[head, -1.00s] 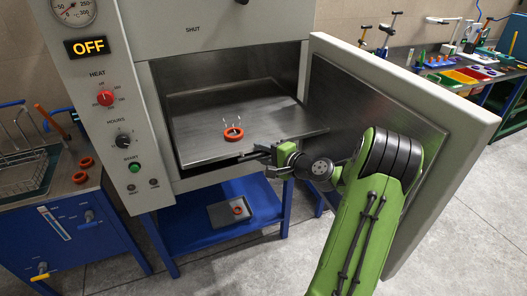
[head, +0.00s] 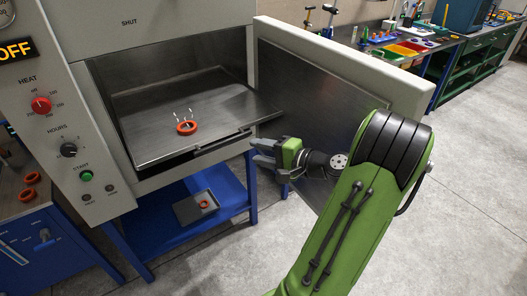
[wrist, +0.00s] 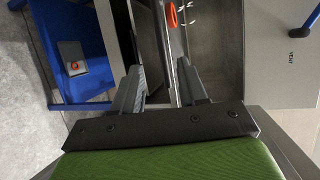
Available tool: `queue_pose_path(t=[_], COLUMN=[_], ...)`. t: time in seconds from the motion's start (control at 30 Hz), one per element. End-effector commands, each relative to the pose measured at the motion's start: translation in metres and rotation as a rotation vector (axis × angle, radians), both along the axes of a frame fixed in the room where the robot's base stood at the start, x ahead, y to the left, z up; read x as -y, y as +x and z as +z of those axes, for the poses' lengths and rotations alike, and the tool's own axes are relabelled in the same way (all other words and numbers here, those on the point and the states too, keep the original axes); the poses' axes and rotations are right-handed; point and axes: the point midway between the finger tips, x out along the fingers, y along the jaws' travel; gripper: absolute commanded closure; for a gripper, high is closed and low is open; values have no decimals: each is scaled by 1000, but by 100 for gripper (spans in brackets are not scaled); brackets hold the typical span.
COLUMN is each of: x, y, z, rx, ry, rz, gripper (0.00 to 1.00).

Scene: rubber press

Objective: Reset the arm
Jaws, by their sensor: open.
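My gripper (head: 256,152) is open and empty at the end of my green arm. It hangs in the air just right of the front edge of a metal shelf (head: 150,140) that is pulled partly out of a grey oven. The ring also shows at the top of the wrist view (wrist: 171,15).
The oven door (head: 345,110) stands wide open to the right, behind my arm. A blue stand (head: 165,228) below holds a grey tray (head: 186,212) with an orange ring. More orange rings (head: 27,186) lie on the left bench. The floor at right is clear.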

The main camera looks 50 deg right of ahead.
Motion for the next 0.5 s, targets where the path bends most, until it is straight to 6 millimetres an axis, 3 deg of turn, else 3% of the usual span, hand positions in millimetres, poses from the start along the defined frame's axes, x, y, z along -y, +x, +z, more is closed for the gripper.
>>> queue_pose_path(t=[0.1, 0.5], x=[1, 1], y=[-8, -8], z=[2, 2], rx=[0, 0], ry=[0, 0], rz=[0, 1], gripper=[58, 58])
